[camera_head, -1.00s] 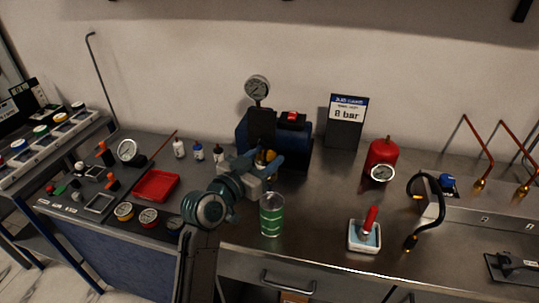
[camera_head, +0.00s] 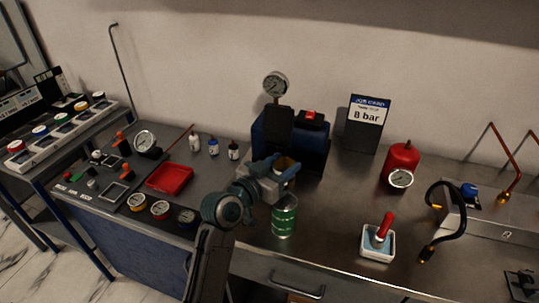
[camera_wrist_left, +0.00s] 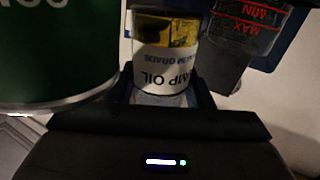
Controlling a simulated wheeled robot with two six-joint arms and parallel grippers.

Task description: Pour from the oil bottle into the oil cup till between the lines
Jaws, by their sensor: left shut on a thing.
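My left gripper (camera_head: 277,172) is shut on the oil bottle (camera_head: 288,164), in front of the blue pump. In the left wrist view the oil bottle (camera_wrist_left: 165,50) sits between the fingers, with yellow oil and a white "PUMP OIL" label that reads upside down. I cannot tell how far it is tilted. A dark, see-through box with red MAX and MIN marks, apparently the oil cup (camera_wrist_left: 242,35), is just right of the bottle there. Its oil level is unclear. The bottle's mouth is hidden. My right gripper is not in view.
A green can (camera_head: 284,217) stands close by the left gripper and looms at left in the wrist view. The blue pump (camera_head: 310,140) carries a gauge (camera_head: 276,85). A red tray (camera_head: 169,178), small bottles, a red canister (camera_head: 402,160) and a white dish (camera_head: 378,243) stand around.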

